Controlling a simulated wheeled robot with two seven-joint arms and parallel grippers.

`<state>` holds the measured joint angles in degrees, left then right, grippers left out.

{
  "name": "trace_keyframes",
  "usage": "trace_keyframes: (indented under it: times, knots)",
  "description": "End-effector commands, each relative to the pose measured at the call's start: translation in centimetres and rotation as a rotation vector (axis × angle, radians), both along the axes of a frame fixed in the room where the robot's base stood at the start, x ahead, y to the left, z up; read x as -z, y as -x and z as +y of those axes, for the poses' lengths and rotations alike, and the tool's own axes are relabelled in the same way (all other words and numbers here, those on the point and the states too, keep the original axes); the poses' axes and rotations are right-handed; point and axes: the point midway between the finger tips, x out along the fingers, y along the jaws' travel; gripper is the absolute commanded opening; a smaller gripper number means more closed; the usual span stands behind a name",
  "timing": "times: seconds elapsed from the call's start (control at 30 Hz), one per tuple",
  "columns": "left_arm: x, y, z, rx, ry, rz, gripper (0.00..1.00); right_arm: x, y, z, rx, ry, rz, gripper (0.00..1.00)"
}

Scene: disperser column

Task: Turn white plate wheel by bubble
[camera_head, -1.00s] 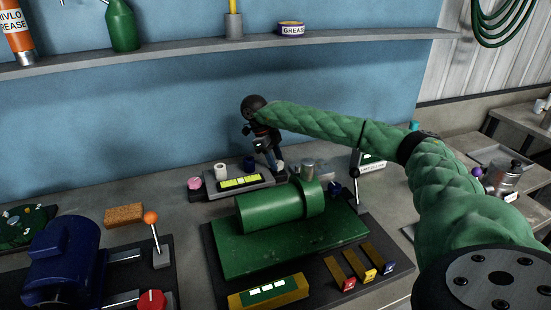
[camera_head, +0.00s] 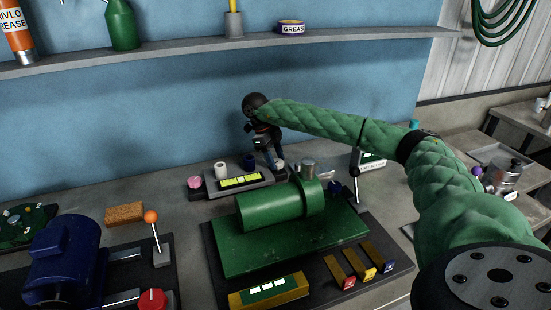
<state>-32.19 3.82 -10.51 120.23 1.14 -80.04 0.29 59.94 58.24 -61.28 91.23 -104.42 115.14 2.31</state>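A grey plate (camera_head: 213,190) with a yellow-green bubble vial (camera_head: 241,181) lies at the back of the bench, behind the green cylinder. A white wheel (camera_head: 221,170) stands at its back left, a pink wheel (camera_head: 194,183) at its left end and a dark blue wheel (camera_head: 249,162) behind the vial. My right gripper (camera_head: 274,164) points down at the plate's right end, right of the dark blue wheel and apart from the white wheel. A small pale part shows at its fingertips; whether they touch or grip it is unclear. My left gripper is out of view.
A green cylinder (camera_head: 270,208) on a green base (camera_head: 290,245) stands in front of the plate. A black-knobbed lever (camera_head: 355,172) rises under my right forearm. A blue motor (camera_head: 62,258), orange-knobbed lever (camera_head: 155,235) and sponge (camera_head: 124,213) are at left. A shelf (camera_head: 200,47) runs above.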

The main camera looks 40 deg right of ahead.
Motion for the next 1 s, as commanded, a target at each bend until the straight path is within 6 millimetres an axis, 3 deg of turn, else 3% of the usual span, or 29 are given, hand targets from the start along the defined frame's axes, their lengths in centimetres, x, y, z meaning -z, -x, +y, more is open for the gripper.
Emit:
trace_keyframes:
  times: [0.27,1.0]
  knots:
    - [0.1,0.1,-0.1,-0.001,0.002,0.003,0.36,-0.7,-0.3,0.2,-0.001,0.0,0.0,0.48]
    - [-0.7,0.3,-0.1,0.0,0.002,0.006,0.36,-6.5,-2.5,1.2,0.0,0.001,0.0,0.48]
